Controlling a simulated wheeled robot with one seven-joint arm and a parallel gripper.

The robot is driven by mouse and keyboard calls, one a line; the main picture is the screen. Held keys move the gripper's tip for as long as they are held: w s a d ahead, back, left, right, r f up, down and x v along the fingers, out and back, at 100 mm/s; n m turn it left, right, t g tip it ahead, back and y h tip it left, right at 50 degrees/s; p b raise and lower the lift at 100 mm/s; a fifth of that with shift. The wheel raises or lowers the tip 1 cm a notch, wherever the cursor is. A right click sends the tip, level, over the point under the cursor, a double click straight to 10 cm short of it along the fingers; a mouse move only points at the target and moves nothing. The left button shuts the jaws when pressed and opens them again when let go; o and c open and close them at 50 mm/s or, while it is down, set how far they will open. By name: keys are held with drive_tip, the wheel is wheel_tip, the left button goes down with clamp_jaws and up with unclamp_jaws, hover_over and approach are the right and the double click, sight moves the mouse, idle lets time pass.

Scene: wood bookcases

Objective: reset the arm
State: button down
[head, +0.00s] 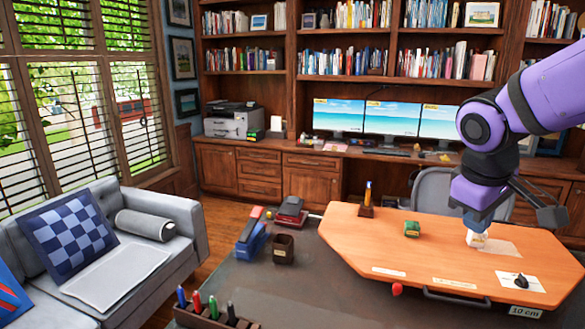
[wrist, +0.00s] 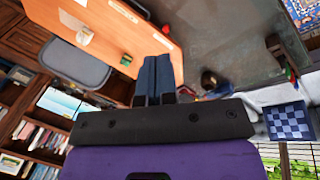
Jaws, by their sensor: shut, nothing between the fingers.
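My purple arm (head: 490,125) comes in from the right in the head view and bends down over the right half of the orange desk top (head: 350,235). In the wrist view my gripper (wrist: 158,62) has its two dark blue fingers side by side, shut and empty. A small white object (head: 476,240) stands on the desk just below the arm's end in the head view. The same white object (wrist: 84,37) shows apart from the fingers in the wrist view. I cannot tell the exact height of the fingertips above the desk.
A green block (head: 412,229), a pencil holder (head: 366,211) and a card with a black item (head: 520,281) are on the desk. A grey chair (head: 430,190) stands behind it. A stapler (head: 250,235) and dark cup (head: 283,249) are to the left.

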drive_tip(key=s+r+m+t+y, duration=0.2)
drive_tip(key=s+r+m, duration=0.3)
drive_tip(key=s, duration=0.7)
drive_tip(key=shift+s+t+y, duration=0.3)
drive_tip(key=shift+t, duration=0.3)
